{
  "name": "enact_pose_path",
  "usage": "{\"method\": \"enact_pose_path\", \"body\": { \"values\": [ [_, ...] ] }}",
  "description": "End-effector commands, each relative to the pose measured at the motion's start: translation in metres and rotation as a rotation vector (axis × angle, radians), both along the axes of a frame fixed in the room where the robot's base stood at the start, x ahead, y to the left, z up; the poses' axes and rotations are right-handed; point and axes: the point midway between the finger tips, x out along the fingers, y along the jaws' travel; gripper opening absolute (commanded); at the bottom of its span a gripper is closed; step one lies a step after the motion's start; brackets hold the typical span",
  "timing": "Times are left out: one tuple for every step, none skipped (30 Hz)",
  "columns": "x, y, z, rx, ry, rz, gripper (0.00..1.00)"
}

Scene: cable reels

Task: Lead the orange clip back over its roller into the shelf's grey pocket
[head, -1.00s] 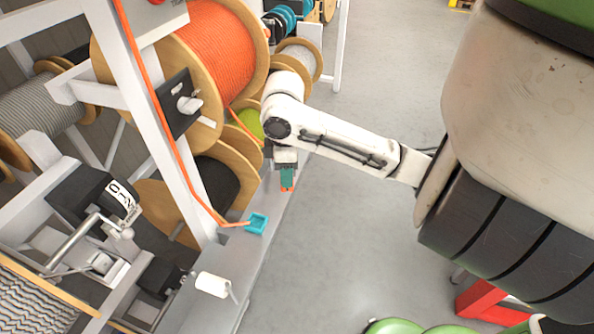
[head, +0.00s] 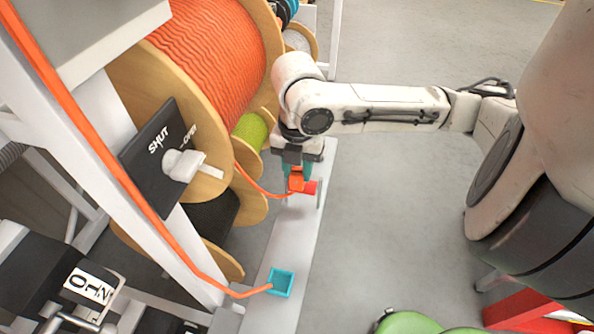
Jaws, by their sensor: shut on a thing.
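The orange clip (head: 296,184) is between the teal fingers of my gripper (head: 297,176), which is shut on it above the pale shelf (head: 262,245). An orange cable (head: 262,189) runs from the reel side to the clip. A red cylinder (head: 311,187), apparently a roller, is beside the clip at the shelf's right edge; I cannot tell whether they touch. A teal square pocket (head: 280,282) sits nearer on the shelf, with the end of another orange strand (head: 225,290) at it. I cannot make out a grey pocket.
A large wooden reel of orange cable (head: 215,55) stands left of my arm. A black plate marked SHUT with a white handle (head: 185,163) is in front of it. A lime reel (head: 250,131) is below.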

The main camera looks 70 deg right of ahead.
Motion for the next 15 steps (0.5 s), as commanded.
{"method": "enact_pose_path", "body": {
  "values": [
    [0.000,-0.006,0.001,-0.001,0.000,-0.003,0.02],
    [0.001,-0.010,0.001,-0.001,0.000,-0.004,0.02],
    [0.001,-0.014,0.001,-0.001,-0.001,-0.005,0.02],
    [0.001,-0.017,0.000,-0.001,0.000,-0.003,0.02],
    [0.001,-0.021,0.000,0.000,0.000,-0.004,0.02],
    [0.002,-0.025,0.000,0.000,0.000,-0.005,0.02],
    [0.002,-0.028,0.000,-0.001,0.000,-0.004,0.02],
    [0.002,-0.032,0.000,-0.001,0.000,-0.005,0.02],
    [0.002,-0.036,0.000,-0.001,0.000,-0.006,0.02],
    [0.003,-0.040,0.000,-0.001,0.000,-0.006,0.02],
    [0.003,-0.043,0.000,-0.001,0.000,-0.006,0.02],
    [0.003,-0.047,0.000,-0.001,0.000,-0.006,0.02],
    [0.003,-0.050,0.000,-0.001,0.000,-0.005,0.02],
    [0.004,-0.053,0.000,-0.001,0.000,-0.005,0.02],
    [0.004,-0.057,0.000,0.000,0.000,-0.005,0.02]
  ]
}}
